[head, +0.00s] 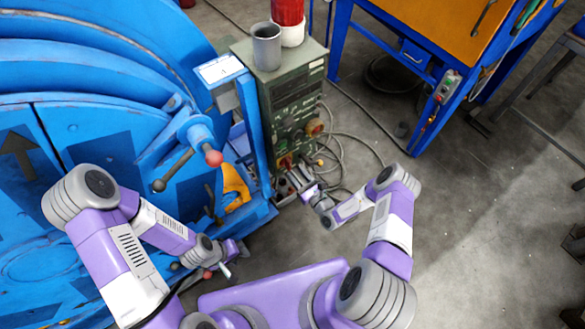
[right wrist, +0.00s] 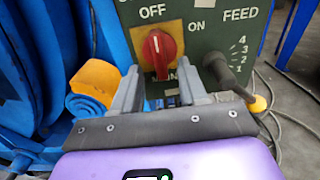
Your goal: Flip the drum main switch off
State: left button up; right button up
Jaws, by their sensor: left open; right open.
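The main switch is a red rotary knob (right wrist: 158,50) on a yellow plate, low on the green control box (head: 290,100). In the right wrist view OFF is printed at its upper left and ON to its right. Its grip bar stands nearly upright, with a pale mark near the top. My right gripper (right wrist: 158,82) is open, with one finger to each side of the knob's lower part; contact cannot be told. In the head view my right gripper (head: 290,183) is at the box's lower front. My left gripper (head: 230,262) is open and empty, low beside the blue machine.
The blue drum machine (head: 80,110) fills the left, with a red-tipped lever (head: 213,158) sticking out. A black FEED knob (right wrist: 215,65) sits right of the switch. A grey cup (head: 267,45) stands on the box.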

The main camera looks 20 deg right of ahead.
jog(key=shift+v, duration=1.7)
jog(key=s+a+r+n+g+y, duration=0.3)
jog(key=s+a+n+g+y, duration=0.5)
jog(key=s+a+n+g, duration=0.65)
jog(key=s+d+f+n+g+h, duration=0.1)
jog(key=s+d+n+g+h, duration=0.1)
jog(key=s+n+g+h, duration=0.65)
jog(key=shift+w+d+r+n+t+h, duration=0.35)
jog(key=shift+d+n+t, duration=0.3)
jog(key=shift+n+t, duration=0.45)
jog(key=shift+w+d+r+n+t+h, duration=0.15)
jog(key=shift+w+d+r+n+t, duration=0.25)
jog(key=shift+d+n+t, duration=0.45)
jog(key=shift+w+d+r+n+t+h, duration=0.3)
jog(key=shift+d+r+n+t, duration=0.1)
jog(key=shift+n+t, duration=0.85)
